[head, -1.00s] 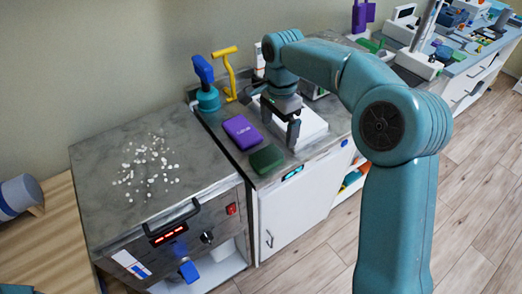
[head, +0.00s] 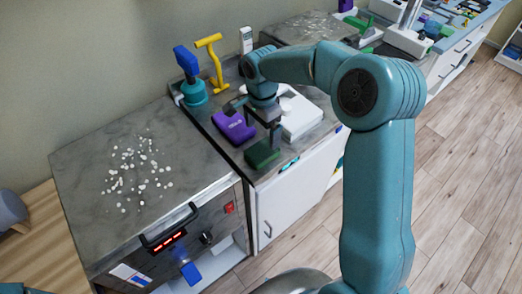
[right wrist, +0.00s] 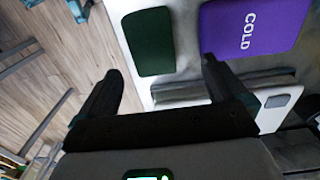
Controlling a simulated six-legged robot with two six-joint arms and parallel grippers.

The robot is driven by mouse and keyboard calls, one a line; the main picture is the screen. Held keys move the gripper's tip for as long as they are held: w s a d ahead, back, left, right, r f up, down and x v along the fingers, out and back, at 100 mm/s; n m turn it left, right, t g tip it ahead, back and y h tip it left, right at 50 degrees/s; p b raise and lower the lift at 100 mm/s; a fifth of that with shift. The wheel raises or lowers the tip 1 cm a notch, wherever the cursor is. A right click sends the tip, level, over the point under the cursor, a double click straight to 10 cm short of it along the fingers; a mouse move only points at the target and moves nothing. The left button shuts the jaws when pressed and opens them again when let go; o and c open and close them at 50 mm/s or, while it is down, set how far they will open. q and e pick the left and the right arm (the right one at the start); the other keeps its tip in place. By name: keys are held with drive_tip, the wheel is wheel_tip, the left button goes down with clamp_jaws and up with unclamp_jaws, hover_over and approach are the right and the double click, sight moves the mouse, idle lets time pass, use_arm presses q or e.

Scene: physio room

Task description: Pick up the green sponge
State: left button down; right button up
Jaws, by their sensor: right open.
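The green sponge (head: 262,154) is a dark green block lying flat near the front edge of the grey counter (head: 237,160). In the right wrist view the sponge (right wrist: 149,41) lies beyond the fingertips, between their lines and apart from them. My right gripper (head: 262,128) is open and empty, above the counter just behind the sponge; its two dark fingers also show in the right wrist view (right wrist: 160,78). A purple cold pack (head: 234,128) marked COLD lies beside the sponge and also shows in the right wrist view (right wrist: 249,27). My left gripper is not in view.
A white flat device (head: 300,115) is close to my right gripper. A blue-topped teal bottle (head: 190,78) and a yellow T-shaped tool (head: 213,62) stand at the back. White pellets lie scattered on the stone-topped unit (head: 190,150) at left.

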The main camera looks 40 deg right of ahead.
sight(264, 149)
drive_tip(key=shift+s+f, duration=0.15)
drive_tip(key=shift+f, duration=0.45)
drive_tip(key=shift+s+a+f, duration=0.15)
drive_tip(key=shift+s+f, duration=0.2)
wheel_tip(264, 149, down, 4)
drive_tip(key=shift+f+p, duration=0.1)
drive_tip(key=shift+p, duration=0.55)
drive_tip(key=shift+s+f, duration=0.15)
drive_tip(key=shift+f, duration=0.25)
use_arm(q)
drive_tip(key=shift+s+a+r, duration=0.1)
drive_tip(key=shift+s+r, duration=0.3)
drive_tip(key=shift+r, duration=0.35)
